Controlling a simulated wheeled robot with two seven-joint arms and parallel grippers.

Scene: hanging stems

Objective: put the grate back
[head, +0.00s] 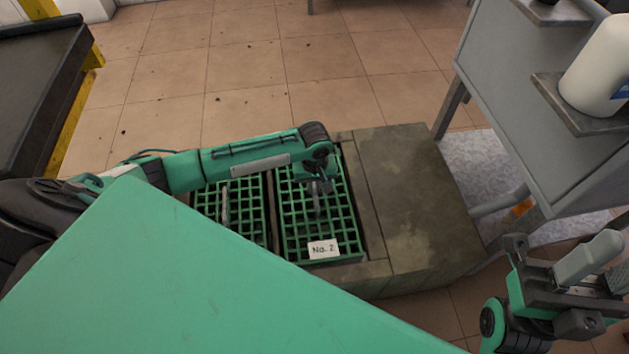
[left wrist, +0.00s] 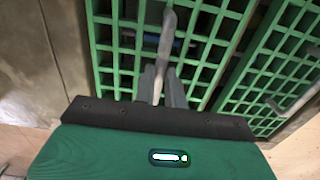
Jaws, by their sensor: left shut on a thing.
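A green grate (head: 345,222) with a white "No. 2" label (head: 323,249) is at the opening in a grey-brown stone-like block (head: 405,185). My left gripper (head: 318,187) is over its middle, shut on the grate's grey handle (left wrist: 168,38), which stands up between the fingers (left wrist: 160,88) in the left wrist view. A dark gap shows along the grate's right side; I cannot tell whether it sits flush or is raised. A second green grate (head: 245,232) with a grey handle lies beside it on the left, partly hidden by my arm. My right gripper (head: 553,262) is at the lower right, away from the grates.
A grey cabinet (head: 530,75) with a shelf and a white bottle (head: 603,70) stands at the right. A dark bench (head: 40,85) with yellow edges is at the left. The tiled floor (head: 250,60) behind the block is mostly clear. Something blue shows below the bars (left wrist: 176,46).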

